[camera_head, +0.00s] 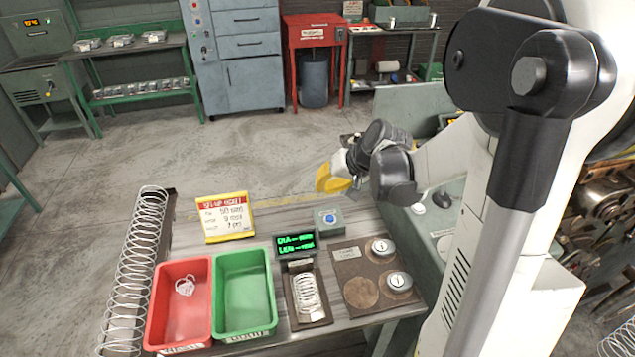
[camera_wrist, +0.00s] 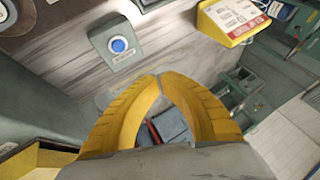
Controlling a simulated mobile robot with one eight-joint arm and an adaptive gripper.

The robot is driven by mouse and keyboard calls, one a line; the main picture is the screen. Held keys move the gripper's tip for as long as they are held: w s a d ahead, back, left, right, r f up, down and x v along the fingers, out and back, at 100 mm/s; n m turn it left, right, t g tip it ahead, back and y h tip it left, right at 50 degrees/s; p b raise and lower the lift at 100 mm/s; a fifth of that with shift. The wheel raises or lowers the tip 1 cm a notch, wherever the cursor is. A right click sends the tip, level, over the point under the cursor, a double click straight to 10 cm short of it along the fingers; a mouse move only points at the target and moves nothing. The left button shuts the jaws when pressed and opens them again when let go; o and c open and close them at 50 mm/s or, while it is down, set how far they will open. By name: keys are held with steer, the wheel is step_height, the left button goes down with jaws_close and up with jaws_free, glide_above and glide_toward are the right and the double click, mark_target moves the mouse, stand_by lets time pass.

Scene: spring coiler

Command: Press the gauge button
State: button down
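The gauge button is a round blue button (camera_head: 330,218) on a small grey-green box (camera_head: 331,230) at the back of the bench. It also shows in the wrist view, as a blue button (camera_wrist: 119,45) on its box at upper left. My gripper (camera_head: 328,184) has yellow fingers and hangs above and behind the button, apart from it. In the wrist view, my gripper's fingertips (camera_wrist: 160,76) meet with nothing between them. The gauge display (camera_head: 296,243) shows green text beside the button box. A spring (camera_head: 306,293) lies in the gauge's dark tray below the display.
A yellow-framed setup card (camera_head: 226,238) stands left of the button. A red bin (camera_head: 160,305) and a green bin (camera_head: 272,292) stand at front left. Two round weights (camera_head: 380,247) sit on a brown board at right. A tall coil spring (camera_head: 140,255) lines the left edge.

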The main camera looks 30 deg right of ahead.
mark_target(330, 219)
steer(key=shift+w+d+f, duration=0.1)
steer(key=shift+w+d, duration=0.1)
steer(key=shift+d, duration=0.3)
steer(key=shift+f, duration=0.1)
step_height(330, 219, down, 9)
steer(key=b, duration=0.7)
steer(key=shift+r, duration=0.2)
stand_by(0.9)
steer(key=shift+f+b, duration=0.4)
